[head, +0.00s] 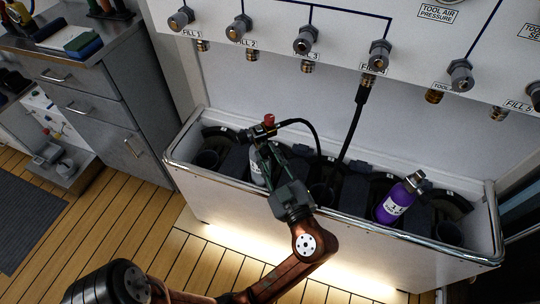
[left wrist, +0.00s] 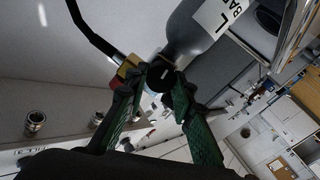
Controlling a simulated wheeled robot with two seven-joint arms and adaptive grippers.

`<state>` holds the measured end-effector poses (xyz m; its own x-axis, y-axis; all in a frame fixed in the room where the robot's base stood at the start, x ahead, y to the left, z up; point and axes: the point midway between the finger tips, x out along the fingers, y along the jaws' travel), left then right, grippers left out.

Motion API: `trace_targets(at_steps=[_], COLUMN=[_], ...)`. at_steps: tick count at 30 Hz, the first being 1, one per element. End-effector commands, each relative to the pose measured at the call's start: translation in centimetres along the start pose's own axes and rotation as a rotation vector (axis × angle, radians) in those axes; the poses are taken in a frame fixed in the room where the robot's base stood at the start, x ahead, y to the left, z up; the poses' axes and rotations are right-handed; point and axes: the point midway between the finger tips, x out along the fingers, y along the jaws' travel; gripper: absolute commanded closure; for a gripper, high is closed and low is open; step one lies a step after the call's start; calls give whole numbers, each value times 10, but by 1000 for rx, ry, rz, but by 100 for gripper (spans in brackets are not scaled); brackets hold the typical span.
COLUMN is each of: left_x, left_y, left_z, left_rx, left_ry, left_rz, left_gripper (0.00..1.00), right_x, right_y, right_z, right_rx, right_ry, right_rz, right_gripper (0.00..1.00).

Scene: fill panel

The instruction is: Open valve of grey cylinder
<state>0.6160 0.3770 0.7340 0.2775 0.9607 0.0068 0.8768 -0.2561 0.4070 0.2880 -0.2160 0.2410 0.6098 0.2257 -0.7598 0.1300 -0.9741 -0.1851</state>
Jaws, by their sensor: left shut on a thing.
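The grey cylinder (head: 256,170) stands in the left part of the white trough, largely hidden behind my left gripper. Its valve carries a red part (head: 268,119) and a black hose (head: 303,125). In the left wrist view the grey cylinder (left wrist: 195,38) has a white label, and a round black valve knob (left wrist: 161,76) sits at its neck. My left gripper (head: 263,148) is at the valve. In the left wrist view its green fingers (left wrist: 158,88) are closed on both sides of the valve knob. My right gripper is not in view.
A purple cylinder (head: 396,201) leans in the right part of the trough (head: 345,237). The fill panel (head: 335,20) with several knobs is above, and a black hose (head: 354,125) hangs from it. A grey cabinet (head: 85,95) stands left.

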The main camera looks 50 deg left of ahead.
Motion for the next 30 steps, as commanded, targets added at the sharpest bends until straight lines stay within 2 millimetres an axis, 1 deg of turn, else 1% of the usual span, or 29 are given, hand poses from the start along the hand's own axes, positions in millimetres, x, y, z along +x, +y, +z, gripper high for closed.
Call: trace_targets(at_steps=[3,4,11,19,22,26,30], left_x=[0,0,0,0,-6,-24,-48], left_y=[0,0,0,0,0,0,1], left_z=[2,2,1,0,1,1,2], left_rx=[2,2,2,1,2,1,3], left_ry=[-3,-3,-2,0,-1,-3,-4], left_rz=[0,0,0,0,1,1,1], left_gripper=[100,76,60,59,59,59,59], right_x=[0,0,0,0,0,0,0], right_y=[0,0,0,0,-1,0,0], right_z=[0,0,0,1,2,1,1], right_rx=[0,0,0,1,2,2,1], right_ry=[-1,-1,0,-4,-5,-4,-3], right_rz=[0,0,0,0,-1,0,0], right_gripper=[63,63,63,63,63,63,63])
